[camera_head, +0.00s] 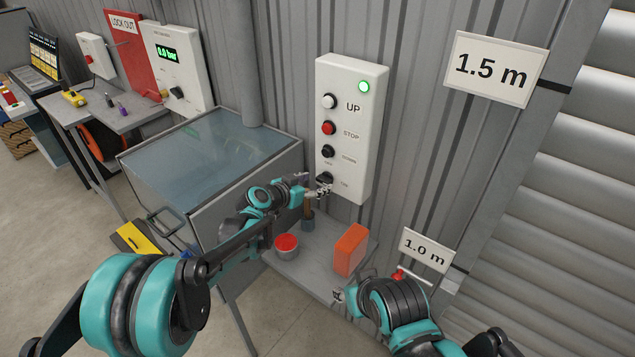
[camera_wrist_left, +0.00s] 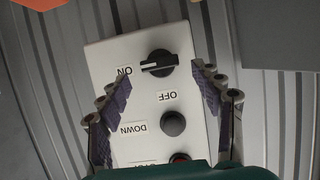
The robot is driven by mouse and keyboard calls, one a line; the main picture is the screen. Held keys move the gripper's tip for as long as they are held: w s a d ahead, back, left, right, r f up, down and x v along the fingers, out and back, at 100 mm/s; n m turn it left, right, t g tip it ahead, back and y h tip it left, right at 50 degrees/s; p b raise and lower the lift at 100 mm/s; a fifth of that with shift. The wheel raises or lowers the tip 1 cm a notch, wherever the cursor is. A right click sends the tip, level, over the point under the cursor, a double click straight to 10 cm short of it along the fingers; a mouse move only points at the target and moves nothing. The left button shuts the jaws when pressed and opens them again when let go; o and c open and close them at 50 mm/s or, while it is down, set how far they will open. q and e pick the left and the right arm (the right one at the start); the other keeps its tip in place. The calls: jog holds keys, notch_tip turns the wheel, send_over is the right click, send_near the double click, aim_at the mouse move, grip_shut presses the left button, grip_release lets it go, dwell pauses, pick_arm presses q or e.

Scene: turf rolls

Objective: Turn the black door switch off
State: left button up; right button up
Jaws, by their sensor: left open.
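The black door switch (camera_head: 325,177) sits at the bottom of a white control panel (camera_head: 350,130) on the corrugated wall, partly hidden by my left gripper in the head view. In the left wrist view, the switch (camera_wrist_left: 160,63) is a round knob whose white pointer line points at the ON label (camera_wrist_left: 124,71); the OFF label (camera_wrist_left: 168,96) is beside it. My left gripper (camera_head: 324,190) is just in front of the switch, open and empty. In the wrist view its fingers (camera_wrist_left: 165,85) stand on either side of the panel. My right gripper (camera_head: 339,295) is low, by the small table.
The panel also has UP, STOP and DOWN buttons and a lit green lamp (camera_head: 364,87). Below it, a grey table (camera_head: 302,272) holds a red-topped can (camera_head: 287,246) and an orange box (camera_head: 350,250). A glass-topped cabinet (camera_head: 210,150) stands left of my left gripper.

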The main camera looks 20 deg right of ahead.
aim_at(324, 180)
pick_arm(q)
jog(key=shift+w+d+f, duration=0.3)
jog(key=shift+w+d, duration=0.15)
jog(key=shift+w+d+f, duration=0.15)
jog(key=shift+w+d, duration=0.1)
jog(key=shift+d, duration=0.2)
jog(key=c, duration=1.2)
jog(key=shift+o, duration=0.2)
